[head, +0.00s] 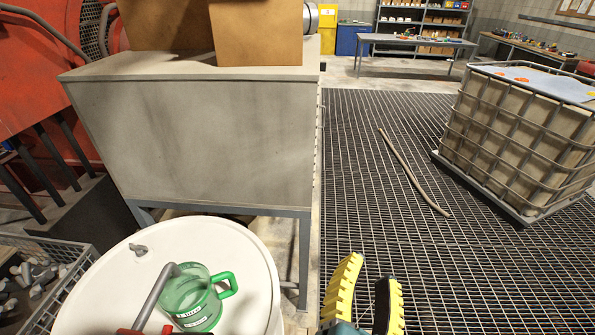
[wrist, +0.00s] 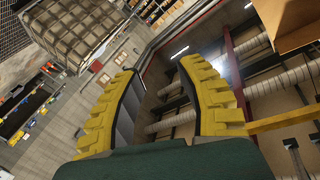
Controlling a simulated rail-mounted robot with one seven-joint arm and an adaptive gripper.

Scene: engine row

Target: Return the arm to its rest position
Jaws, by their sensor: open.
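My gripper (head: 368,294) shows at the bottom of the head view, right of the white drum, with its yellow ridged fingers pointing up and spread apart. In the wrist view my gripper (wrist: 163,100) also shows open, with nothing between its fingers. The rest of my arm is out of the head view.
A white drum (head: 240,255) holds a green measuring jug (head: 192,300). A grey bench (head: 200,140) stands behind it, a wire basket (head: 75,270) left. A caged tank (head: 520,135) stands right. A hose (head: 410,172) lies on open grating (head: 365,215).

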